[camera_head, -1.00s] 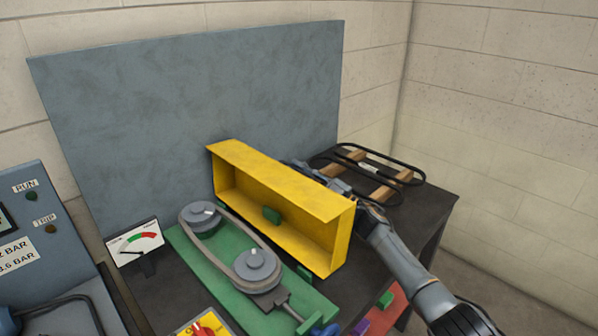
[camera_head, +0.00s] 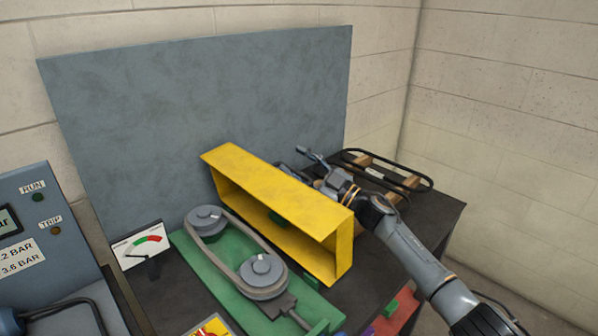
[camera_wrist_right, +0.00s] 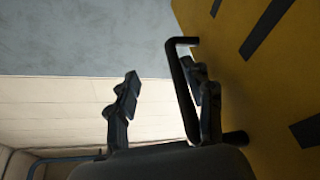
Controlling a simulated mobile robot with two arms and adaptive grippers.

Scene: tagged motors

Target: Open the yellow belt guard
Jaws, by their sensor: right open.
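The yellow belt guard (camera_head: 265,180) stands tipped up behind the belt and pulleys (camera_head: 240,250), its hollow side facing the front and partly downward. In the right wrist view my right gripper (camera_wrist_right: 162,80) is open. The guard's black bar handle (camera_wrist_right: 183,92) runs between the fingers, close to the right one. The guard's yellow outer face with black stripes (camera_wrist_right: 245,60) fills the right side. My left gripper is not in view.
A grey panel (camera_head: 200,100) stands at the back. A gauge (camera_head: 141,246) and a control box (camera_head: 30,215) stand at the left. Coloured blocks lie at the front right.

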